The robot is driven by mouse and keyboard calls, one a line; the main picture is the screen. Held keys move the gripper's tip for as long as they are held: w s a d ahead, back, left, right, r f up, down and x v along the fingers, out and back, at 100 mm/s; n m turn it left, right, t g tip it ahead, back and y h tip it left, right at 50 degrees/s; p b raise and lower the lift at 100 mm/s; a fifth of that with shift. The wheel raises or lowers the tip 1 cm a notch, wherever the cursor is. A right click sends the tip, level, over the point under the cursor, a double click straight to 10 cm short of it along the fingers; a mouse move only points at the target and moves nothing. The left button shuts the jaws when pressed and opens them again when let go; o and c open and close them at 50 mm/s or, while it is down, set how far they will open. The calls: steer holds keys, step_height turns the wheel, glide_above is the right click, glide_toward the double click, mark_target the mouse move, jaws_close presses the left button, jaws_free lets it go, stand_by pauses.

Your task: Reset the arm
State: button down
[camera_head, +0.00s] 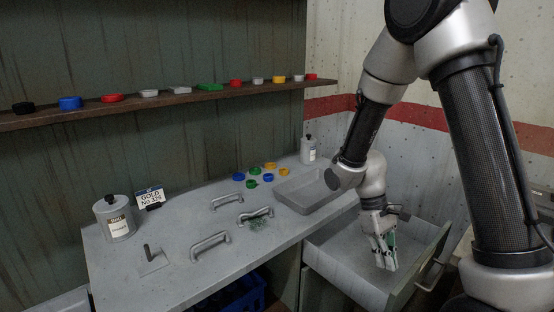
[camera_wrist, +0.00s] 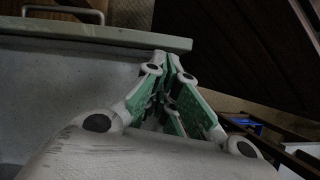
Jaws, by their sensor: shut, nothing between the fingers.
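My arm reaches down from the upper right in the head view. My gripper (camera_head: 385,262) points down over the open drawer (camera_head: 335,262) below the right end of the counter. Its green-lined fingers are together with nothing between them. In the wrist view my gripper (camera_wrist: 166,62) also shows closed, its fingertips near a pale edge. How far the fingertips are above the drawer floor I cannot tell.
The grey counter (camera_head: 180,262) carries metal handles (camera_head: 210,245), a grey tray (camera_head: 300,190), several coloured caps (camera_head: 252,184), a canister (camera_head: 115,218), a sign (camera_head: 150,197) and a bottle (camera_head: 309,150). A shelf (camera_head: 170,98) holds more caps. A blue crate (camera_head: 238,298) sits below.

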steer(key=s+d+r+m+t+y, duration=0.1)
steer(key=s+d+r+m+t, duration=0.1)
steer(key=r, duration=0.6)
steer(key=s+d+r+m+t, duration=0.2)
steer(key=s+r+t, duration=0.2)
steer(key=r, duration=0.4)
steer(key=s+d+r+m+t+y, duration=0.1)
steer(key=s+d+r+t, duration=0.1)
steer(key=s+r, duration=0.3)
step_height(320, 180, up, 4)
steer(key=shift+f+m+t+y, duration=0.1)
steer(key=shift+m+t+y, duration=0.2)
steer(key=shift+m+t, duration=0.15)
